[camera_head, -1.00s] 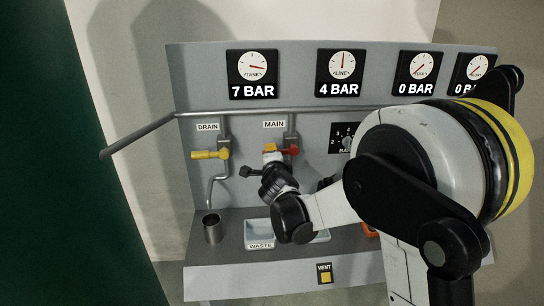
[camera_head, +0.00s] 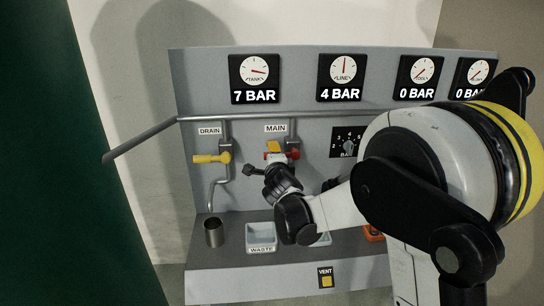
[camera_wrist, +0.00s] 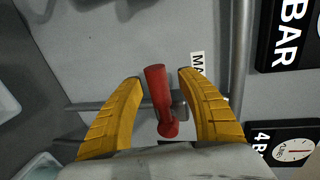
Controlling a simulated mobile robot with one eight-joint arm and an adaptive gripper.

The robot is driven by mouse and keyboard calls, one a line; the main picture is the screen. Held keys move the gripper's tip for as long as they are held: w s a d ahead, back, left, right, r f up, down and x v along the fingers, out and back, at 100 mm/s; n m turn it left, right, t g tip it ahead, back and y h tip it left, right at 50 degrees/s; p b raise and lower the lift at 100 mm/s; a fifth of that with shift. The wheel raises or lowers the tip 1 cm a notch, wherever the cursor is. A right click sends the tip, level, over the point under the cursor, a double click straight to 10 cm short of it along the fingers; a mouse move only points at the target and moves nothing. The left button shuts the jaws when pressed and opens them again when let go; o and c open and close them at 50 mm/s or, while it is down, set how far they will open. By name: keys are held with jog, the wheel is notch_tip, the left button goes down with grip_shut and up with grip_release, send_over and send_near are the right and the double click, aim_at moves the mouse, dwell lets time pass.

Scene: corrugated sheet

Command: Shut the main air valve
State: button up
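The main valve has a red handle (camera_head: 293,154) under the MAIN label (camera_head: 275,128) on the grey panel. In the wrist view the red handle (camera_wrist: 158,92) lies between my two yellow fingers, with a gap visible on each side. My gripper (camera_wrist: 160,77) is open around it and does not appear to touch it. In the head view my gripper (camera_head: 274,147) is in front of the valve and hides its middle; red shows on both sides of a yellow finger.
The yellow drain valve (camera_head: 211,158) is to the left. A pipe (camera_head: 150,137) sticks out at the left. A metal cup (camera_head: 213,232), a waste tray (camera_head: 261,228) and a vent button (camera_head: 326,281) are below. The tank gauge (camera_head: 254,72) reads 7 BAR, the line gauge (camera_head: 342,69) 4 BAR.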

jog(key=s+r, duration=0.2)
jog(key=s, duration=0.9)
jog(key=shift+s+r, duration=0.15)
jog(key=shift+s, duration=0.2)
jog(key=s+a+r+n+y, duration=0.2)
jog(key=s+r+n+y, duration=0.4)
jog(key=s+r+n, duration=0.5)
jog(key=s+d+f+n+g+h, duration=0.3)
jog(key=s+d+f, duration=0.3)
jog(key=s+f, duration=0.3)
jog(key=s+d+f+n+g+h+b, duration=0.1)
jog(key=s+d+f+n+g+h, duration=0.2)
jog(key=s+d+f, duration=0.4)
jog(key=s+f+n+g, duration=0.1)
jog(key=s+f+g, duration=0.1)
jog(key=s, duration=0.1)
jog(key=shift+d+f+g, duration=0.25)
jog(key=shift+g, duration=0.15)
